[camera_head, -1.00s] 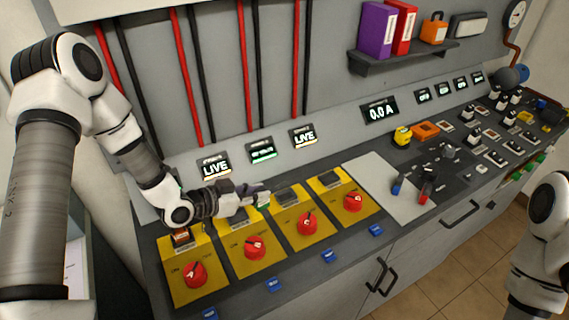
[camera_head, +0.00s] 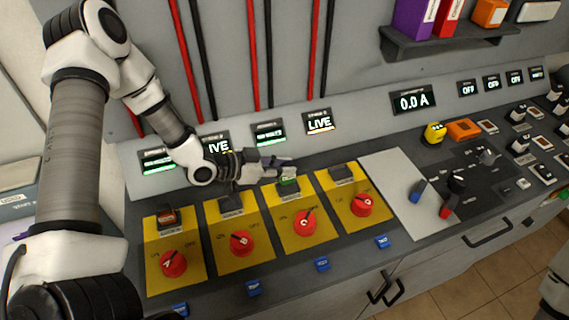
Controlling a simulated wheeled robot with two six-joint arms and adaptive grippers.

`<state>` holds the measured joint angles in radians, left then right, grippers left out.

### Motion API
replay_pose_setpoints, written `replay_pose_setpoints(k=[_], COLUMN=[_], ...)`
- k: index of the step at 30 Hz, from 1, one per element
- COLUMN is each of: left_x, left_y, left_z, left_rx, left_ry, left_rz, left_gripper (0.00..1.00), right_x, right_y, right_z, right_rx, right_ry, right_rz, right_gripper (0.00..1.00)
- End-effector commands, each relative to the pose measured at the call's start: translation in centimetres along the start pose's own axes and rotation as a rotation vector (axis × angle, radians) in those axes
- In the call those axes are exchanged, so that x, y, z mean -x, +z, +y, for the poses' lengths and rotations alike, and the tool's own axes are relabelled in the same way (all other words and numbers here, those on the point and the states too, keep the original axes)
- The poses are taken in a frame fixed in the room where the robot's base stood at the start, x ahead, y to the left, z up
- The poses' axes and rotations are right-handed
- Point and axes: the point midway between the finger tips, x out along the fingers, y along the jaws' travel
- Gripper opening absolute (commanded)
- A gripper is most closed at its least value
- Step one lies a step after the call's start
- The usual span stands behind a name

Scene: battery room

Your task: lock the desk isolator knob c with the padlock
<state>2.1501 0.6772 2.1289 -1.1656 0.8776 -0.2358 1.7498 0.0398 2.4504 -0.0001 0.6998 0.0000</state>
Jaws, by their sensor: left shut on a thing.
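Red knob C (camera_head: 305,223) sits on the third yellow panel (camera_head: 296,246) from the left. My left gripper (camera_head: 290,170) comes in from the left over the top of this panel. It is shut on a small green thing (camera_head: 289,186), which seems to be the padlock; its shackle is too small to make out. The green thing is above knob C in the picture, apart from it. My right gripper is out of view; only part of my right arm shows at the lower right edge.
Red knobs A (camera_head: 173,263), B (camera_head: 241,243) and D (camera_head: 364,204) stand on neighbouring panels. The display behind panel C (camera_head: 268,132) is green; the one to its right (camera_head: 319,122) reads LIVE. Blue tags line the front edge. A grey plate (camera_head: 398,180) lies right.

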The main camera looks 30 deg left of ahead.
Motion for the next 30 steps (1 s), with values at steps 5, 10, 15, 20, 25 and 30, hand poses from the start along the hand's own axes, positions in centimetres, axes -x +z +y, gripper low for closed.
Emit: replay_pose_setpoints(k=[5,10,15,20,25,30], left_x=[-0.77,-0.76,-0.75,-0.75,-0.6,-0.59], left_y=[1.83,1.79,1.77,1.77,1.75,1.85], left_z=[-0.01,-0.01,0.0,0.0,0.05,0.07], left_rx=[0.0,0.0,0.0,0.0,0.001,0.0], left_ry=[0.0,-0.001,0.0,0.0,-0.001,0.0], left_rz=[0.001,0.001,0.001,0.001,0.001,0.001], left_gripper=[0.0,0.0,0.0,0.0,0.0,0.0], right_x=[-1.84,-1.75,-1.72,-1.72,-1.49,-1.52], right_y=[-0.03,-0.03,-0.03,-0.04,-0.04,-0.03], right_z=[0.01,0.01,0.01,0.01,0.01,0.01], right_rx=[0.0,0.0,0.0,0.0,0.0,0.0], right_ry=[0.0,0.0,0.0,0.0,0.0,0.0], right_rz=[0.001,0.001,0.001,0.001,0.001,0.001], right_gripper=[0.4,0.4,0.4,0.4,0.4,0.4])
